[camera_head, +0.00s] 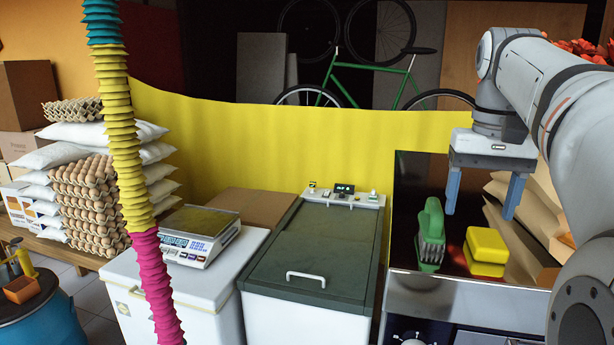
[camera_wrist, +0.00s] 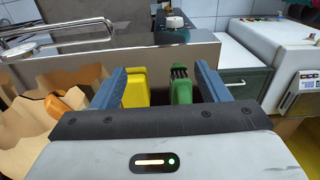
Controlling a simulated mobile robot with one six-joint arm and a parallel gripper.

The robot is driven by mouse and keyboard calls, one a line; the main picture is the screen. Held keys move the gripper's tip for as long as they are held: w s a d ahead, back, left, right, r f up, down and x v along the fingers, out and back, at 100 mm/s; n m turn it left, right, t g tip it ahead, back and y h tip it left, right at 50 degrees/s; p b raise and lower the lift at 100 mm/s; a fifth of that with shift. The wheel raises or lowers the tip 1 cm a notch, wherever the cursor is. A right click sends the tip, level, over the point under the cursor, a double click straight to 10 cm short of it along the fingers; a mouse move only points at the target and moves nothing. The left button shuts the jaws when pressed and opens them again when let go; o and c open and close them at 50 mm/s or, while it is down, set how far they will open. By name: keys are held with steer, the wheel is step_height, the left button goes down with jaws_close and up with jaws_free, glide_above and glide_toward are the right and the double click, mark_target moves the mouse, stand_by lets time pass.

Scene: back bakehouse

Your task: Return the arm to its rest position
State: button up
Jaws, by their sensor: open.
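My gripper (camera_head: 482,194) is open and empty at the right of the head view, with its two blue fingers pointing down and apart. Below and behind the fingers, a green brush (camera_head: 431,234) stands on a dark surface, with a yellow block-like item (camera_head: 486,251) to its right. In the wrist view the gripper (camera_wrist: 160,85) shows its fingers spread wide. Between them in that picture, farther off, are the yellow item (camera_wrist: 135,88) and the green brush (camera_wrist: 181,86). Neither finger is seen closed on anything.
A dark-lidded chest (camera_head: 315,250) and a white chest with a scale (camera_head: 199,236) stand left of the arm. Paper bags (camera_head: 530,222) are close on the right. A ribbed coloured column (camera_head: 122,140) crosses the left. Egg trays and sacks (camera_head: 60,157) are stacked behind it.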

steer(key=s+a+f+n+t, duration=0.1)
steer(key=s+a+f, duration=0.2)
steer(key=f, duration=0.6)
steer(key=s+a+f+n+t+b, duration=0.1)
steer(key=s+a+f, duration=0.3)
steer(key=f, duration=0.5)
steer(key=s+a+f+n+t+b, duration=0.1)
steer(key=s+a+f, duration=0.3)
steer(key=f, duration=0.5)
steer(key=shift+s+a+f, duration=0.15)
steer(key=shift+s+a, duration=0.05)
steer(key=shift+a, duration=0.05)
